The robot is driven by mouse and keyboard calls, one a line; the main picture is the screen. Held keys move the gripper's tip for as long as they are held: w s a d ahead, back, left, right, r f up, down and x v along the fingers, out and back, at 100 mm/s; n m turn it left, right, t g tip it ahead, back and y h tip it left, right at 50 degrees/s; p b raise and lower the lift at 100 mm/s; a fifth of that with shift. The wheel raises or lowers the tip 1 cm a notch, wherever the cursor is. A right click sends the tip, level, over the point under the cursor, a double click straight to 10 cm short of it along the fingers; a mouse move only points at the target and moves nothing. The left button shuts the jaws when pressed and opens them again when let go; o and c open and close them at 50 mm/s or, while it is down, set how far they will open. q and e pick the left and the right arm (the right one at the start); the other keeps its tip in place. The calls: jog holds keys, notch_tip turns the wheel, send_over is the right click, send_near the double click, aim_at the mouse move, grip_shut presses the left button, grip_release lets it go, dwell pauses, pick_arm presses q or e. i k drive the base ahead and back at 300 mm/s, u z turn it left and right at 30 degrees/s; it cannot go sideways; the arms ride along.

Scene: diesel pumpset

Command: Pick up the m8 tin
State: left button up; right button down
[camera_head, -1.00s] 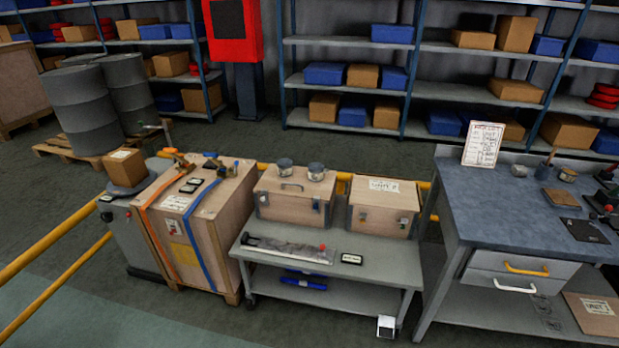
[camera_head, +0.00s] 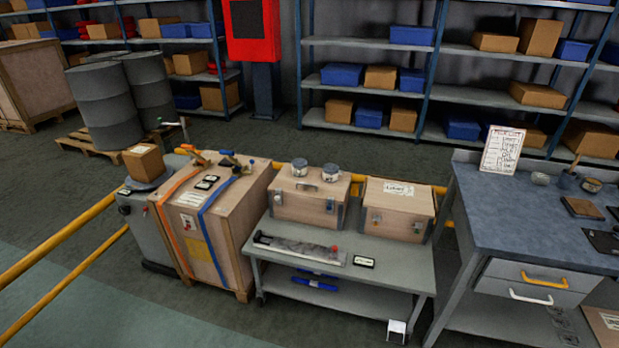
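Two small round tins stand on top of the left wooden box (camera_head: 300,205) on the grey cart: a left tin (camera_head: 299,168) and a right tin (camera_head: 331,173). Both are grey with pale bands. Their lettering is too small to read, so I cannot tell which is the m8 tin. Neither of my grippers shows in the head view.
The grey cart (camera_head: 400,268) also carries a second wooden box (camera_head: 398,212), a long flat tool and a small label. A large strapped crate (camera_head: 235,225) stands left of it. The workbench (camera_head: 520,225) is at the right. Yellow rails cross the left floor.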

aim_at(330, 172)
jog(key=z, duration=0.4)
jog(key=i, duration=1.65)
jog(key=u, duration=1.15)
